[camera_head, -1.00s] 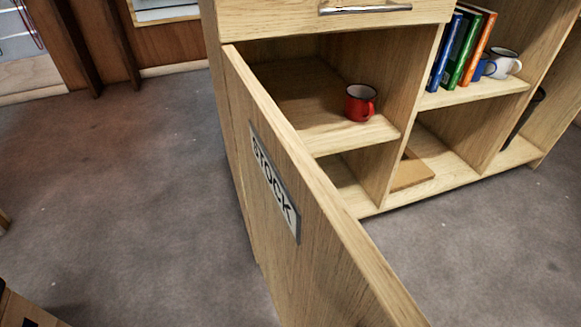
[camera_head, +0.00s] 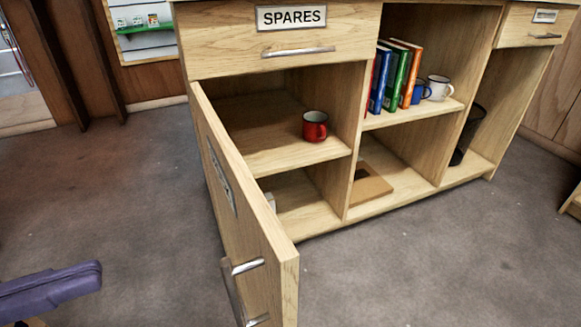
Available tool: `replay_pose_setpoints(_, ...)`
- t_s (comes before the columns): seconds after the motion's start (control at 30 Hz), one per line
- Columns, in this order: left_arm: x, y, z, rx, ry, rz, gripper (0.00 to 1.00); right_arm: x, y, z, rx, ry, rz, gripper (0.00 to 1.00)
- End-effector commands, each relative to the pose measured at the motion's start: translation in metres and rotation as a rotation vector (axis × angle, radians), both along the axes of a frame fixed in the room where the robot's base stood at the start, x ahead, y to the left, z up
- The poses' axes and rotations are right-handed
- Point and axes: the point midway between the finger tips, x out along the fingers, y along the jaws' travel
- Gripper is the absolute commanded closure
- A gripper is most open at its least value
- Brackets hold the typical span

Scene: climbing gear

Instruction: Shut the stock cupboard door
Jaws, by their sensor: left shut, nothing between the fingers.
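The stock cupboard door (camera_head: 245,215) is a pale wooden panel. It stands wide open, hinged at the left side of the cupboard and swung out towards me. Its label plate (camera_head: 221,181) shows at a steep angle on its outer face. A metal bar handle (camera_head: 236,291) sits near its free edge, low in the view. The open stock compartment (camera_head: 265,160) has a shelf with a red mug on it. My left gripper (camera_head: 94,274), purple, comes in at the lower left, shut and empty. It is left of the door and apart from it. My right gripper is out of view.
The red mug (camera_head: 315,126) stands on the upper shelf, inside its edge. A SPARES drawer (camera_head: 350,40) above is shut. Books (camera_head: 396,78) and mugs (camera_head: 438,88) fill an open bay to the right. Grey floor (camera_head: 130,200) is clear left of the door.

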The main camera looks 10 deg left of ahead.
Motion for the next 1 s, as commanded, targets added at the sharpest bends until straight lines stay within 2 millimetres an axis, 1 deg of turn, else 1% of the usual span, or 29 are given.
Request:
replay_pose_setpoints(0.07, 0.000, -0.001, 0.002, -0.007, -0.003, -0.013, 1.00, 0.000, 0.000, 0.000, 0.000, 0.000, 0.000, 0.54)
replay_pose_setpoints(0.13, 0.003, -0.006, 0.002, -0.009, -0.005, -0.014, 1.00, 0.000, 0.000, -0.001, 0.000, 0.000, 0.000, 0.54)
replay_pose_setpoints(0.23, 0.012, -0.018, 0.002, -0.011, -0.009, -0.014, 1.00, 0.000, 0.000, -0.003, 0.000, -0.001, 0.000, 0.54)
replay_pose_setpoints(0.5, 0.048, -0.065, 0.002, -0.011, -0.011, -0.013, 1.00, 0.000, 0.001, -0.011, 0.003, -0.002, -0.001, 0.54)
replay_pose_setpoints(0.7, 0.070, -0.093, 0.002, -0.009, -0.009, -0.012, 1.00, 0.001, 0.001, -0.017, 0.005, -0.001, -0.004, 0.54)
replay_pose_setpoints(0.83, 0.078, -0.105, 0.002, -0.009, -0.007, -0.012, 1.00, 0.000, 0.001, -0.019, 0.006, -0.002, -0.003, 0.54)
replay_pose_setpoints(1.0, 0.083, -0.111, 0.002, -0.009, -0.005, -0.011, 1.00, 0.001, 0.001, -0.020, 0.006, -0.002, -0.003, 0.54)
